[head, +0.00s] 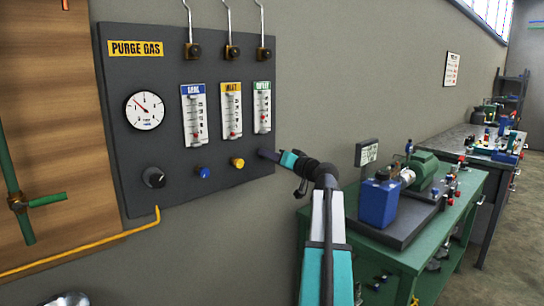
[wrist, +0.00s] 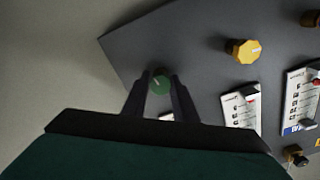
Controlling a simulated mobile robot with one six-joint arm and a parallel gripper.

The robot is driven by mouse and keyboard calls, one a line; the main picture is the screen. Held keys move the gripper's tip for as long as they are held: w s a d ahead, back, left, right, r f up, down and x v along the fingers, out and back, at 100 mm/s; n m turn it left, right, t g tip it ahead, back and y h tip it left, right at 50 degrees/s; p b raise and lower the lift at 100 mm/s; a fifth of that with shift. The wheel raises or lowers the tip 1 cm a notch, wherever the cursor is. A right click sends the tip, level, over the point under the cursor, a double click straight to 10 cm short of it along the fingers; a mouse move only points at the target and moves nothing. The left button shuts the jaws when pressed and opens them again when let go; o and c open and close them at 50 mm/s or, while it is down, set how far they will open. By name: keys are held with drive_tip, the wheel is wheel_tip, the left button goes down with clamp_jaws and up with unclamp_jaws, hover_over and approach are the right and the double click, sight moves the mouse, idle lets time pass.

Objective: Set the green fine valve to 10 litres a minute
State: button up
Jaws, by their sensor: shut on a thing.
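The green fine valve (wrist: 161,82) is a round knob near the edge of the dark panel, with a pale mark on its face. My gripper (wrist: 159,88) is shut on it, with one dark finger on each side. In the head view my gripper (head: 267,155) reaches the panel's lower right edge and hides the green knob. Above it is the flow meter with the green label (head: 262,107). Its red float sits low in the tube, and the scale figures are too small to read.
The purge gas panel (head: 170,80) also bears a yellow knob (head: 238,162), a blue knob (head: 203,172), a black knob (head: 154,177), a dial gauge (head: 144,110) and two other flow meters. A green bench (head: 400,245) with a pump stands to the right.

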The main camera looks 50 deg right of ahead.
drive_tip(key=o, duration=1)
drive_tip(key=shift+o, duration=0.2)
drive_tip(key=shift+s, duration=0.1)
drive_tip(key=s+a, duration=0.1)
drive_tip(key=s, duration=1.2)
drive_tip(key=shift+s+b, duration=0.3)
